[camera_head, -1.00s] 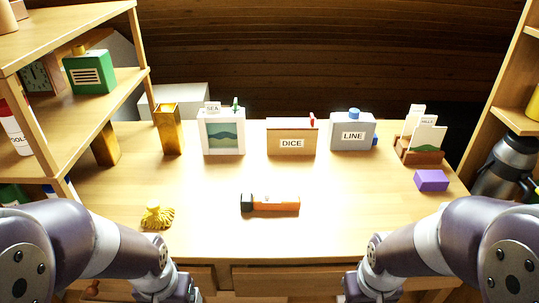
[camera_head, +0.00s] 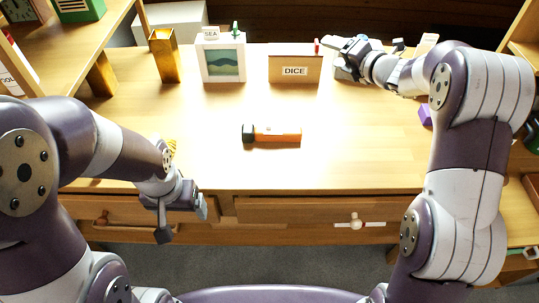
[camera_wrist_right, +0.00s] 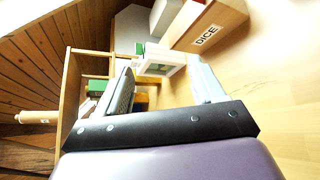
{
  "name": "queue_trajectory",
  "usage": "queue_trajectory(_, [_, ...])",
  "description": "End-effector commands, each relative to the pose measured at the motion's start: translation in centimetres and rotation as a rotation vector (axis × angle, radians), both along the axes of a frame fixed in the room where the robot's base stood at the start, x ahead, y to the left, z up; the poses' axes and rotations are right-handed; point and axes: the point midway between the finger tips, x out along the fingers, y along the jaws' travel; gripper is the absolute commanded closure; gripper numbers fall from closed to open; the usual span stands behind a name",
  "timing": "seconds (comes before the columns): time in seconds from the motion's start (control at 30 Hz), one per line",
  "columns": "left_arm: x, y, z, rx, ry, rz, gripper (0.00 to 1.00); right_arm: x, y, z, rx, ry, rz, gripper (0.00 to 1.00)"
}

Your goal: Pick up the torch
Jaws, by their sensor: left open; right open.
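The torch (camera_head: 272,134) lies on its side in the middle of the table, with an orange body and a dark head at its left end. My left gripper (camera_head: 184,222) is open and empty, in front of the table's front edge, to the left of the torch and nearer to me. My right gripper (camera_head: 335,46) is open at the back of the table, beside the DICE box (camera_head: 294,68) and well behind the torch. In the right wrist view its two fingers (camera_wrist_right: 162,92) are apart with nothing between them. The torch does not show in that view.
A white SEA picture box (camera_head: 221,62) and a gold vase (camera_head: 164,56) stand at the back left. A purple block (camera_head: 425,115) lies at the right, partly behind my arm. Drawers (camera_head: 310,208) run below the front edge. The table around the torch is clear.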

Motion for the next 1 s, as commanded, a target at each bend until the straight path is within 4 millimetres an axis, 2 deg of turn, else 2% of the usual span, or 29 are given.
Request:
queue_trajectory(0.03, [0.0, 0.0, -5.0, 0.0, -0.001, 0.0, 0.17, 0.3, 0.9, -5.0, -0.191, -0.201, 0.266, 0.32])
queue_trajectory(0.1, [0.0, 0.0, -7.2, 0.0, -0.002, 0.0, 0.17, -1.6, 1.6, -8.3, -0.415, -0.472, 0.637, 0.32])
queue_trajectory(0.2, [0.0, 0.0, -9.1, 0.0, -0.002, 0.0, 0.17, -5.3, 0.5, -12.6, -0.572, -0.737, 1.017, 0.32])
queue_trajectory(0.3, [0.0, 0.0, -9.7, 0.0, -0.002, 0.0, 0.17, -7.7, -0.8, -14.7, -0.617, -0.87, 1.217, 0.32])
queue_trajectory(0.37, [0.0, 0.0, -9.7, 0.0, -0.003, 0.0, 0.17, -8.4, -0.8, -15.2, -0.621, -0.903, 1.268, 0.32])
queue_trajectory(0.47, [0.0, 0.0, -9.8, 0.0, -0.003, 0.0, 0.17, -8.6, 1.1, -15.9, -0.621, -0.913, 1.285, 0.32])
queue_trajectory(0.6, [0.0, 0.0, -10.0, 0.0, -0.003, 0.0, 0.17, -8.6, 4.0, -17.1, -0.621, -0.911, 1.282, 0.32])
queue_trajectory(0.87, [0.0, 0.0, -10.4, 0.0, -0.003, 0.0, 0.17, -8.3, 6.6, -18.1, -0.622, -0.911, 1.279, 0.32])
queue_trajectory(1.0, [0.0, 0.0, -10.8, 0.0, -0.003, 0.0, 0.17, -7.8, 9.0, -19.2, -0.622, -0.911, 1.281, 0.32])
